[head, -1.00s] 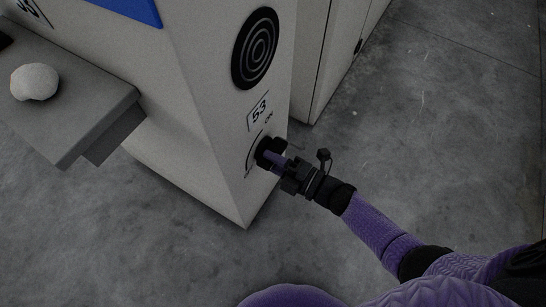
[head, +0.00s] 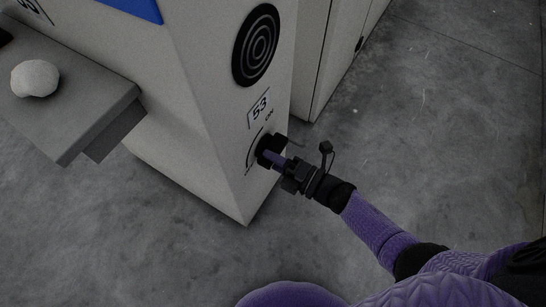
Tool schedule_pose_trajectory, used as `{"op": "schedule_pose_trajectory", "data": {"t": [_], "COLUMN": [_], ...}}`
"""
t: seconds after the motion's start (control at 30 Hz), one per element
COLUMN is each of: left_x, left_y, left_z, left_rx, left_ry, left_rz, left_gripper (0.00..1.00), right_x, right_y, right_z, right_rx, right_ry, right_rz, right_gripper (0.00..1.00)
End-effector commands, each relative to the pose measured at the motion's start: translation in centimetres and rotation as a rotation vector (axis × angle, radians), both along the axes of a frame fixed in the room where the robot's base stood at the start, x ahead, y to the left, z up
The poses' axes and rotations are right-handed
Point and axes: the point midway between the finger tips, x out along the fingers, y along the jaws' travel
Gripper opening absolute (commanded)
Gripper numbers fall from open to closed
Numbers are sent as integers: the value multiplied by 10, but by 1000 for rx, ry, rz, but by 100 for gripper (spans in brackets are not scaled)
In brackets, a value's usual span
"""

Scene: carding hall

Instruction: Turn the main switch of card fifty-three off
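The card machine (head: 190,100) is a pale cabinet with a label reading 53 (head: 259,108) on its narrow end face. Below the label is the main switch (head: 265,146), a black rotary knob with a curved mark and "ON" printed at its upper right. The lettering at its lower left is too small to read. My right gripper (head: 275,157) is at the knob, its fingers reaching to it and partly hiding it. I cannot tell whether the fingers are closed on the knob. My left gripper is not in view.
A round black grille (head: 256,45) sits above the label. A grey shelf (head: 85,115) with a whitish fibre ball (head: 35,78) juts out at the left. Another pale cabinet (head: 335,50) stands behind. The concrete floor (head: 440,130) at the right is clear.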

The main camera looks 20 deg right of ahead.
Motion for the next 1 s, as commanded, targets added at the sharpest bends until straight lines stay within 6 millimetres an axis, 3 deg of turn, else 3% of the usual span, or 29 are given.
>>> {"op": "schedule_pose_trajectory", "data": {"t": [0.03, 0.17, 0.63, 1.0], "left_x": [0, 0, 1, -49], "left_y": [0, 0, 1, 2], "left_z": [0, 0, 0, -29], "left_rx": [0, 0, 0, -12], "left_ry": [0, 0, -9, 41], "left_rz": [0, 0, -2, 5], "left_gripper": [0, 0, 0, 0], "right_x": [-1, -1, -5, -68], "right_y": [0, 0, -4, -53], "right_z": [-1, -1, 1, 1], "right_rx": [-3, -3, -1, -3], "right_ry": [3, 2, 2, 2], "right_rz": [1, 1, 0, 0], "right_gripper": [41, 68, 68, 68]}}
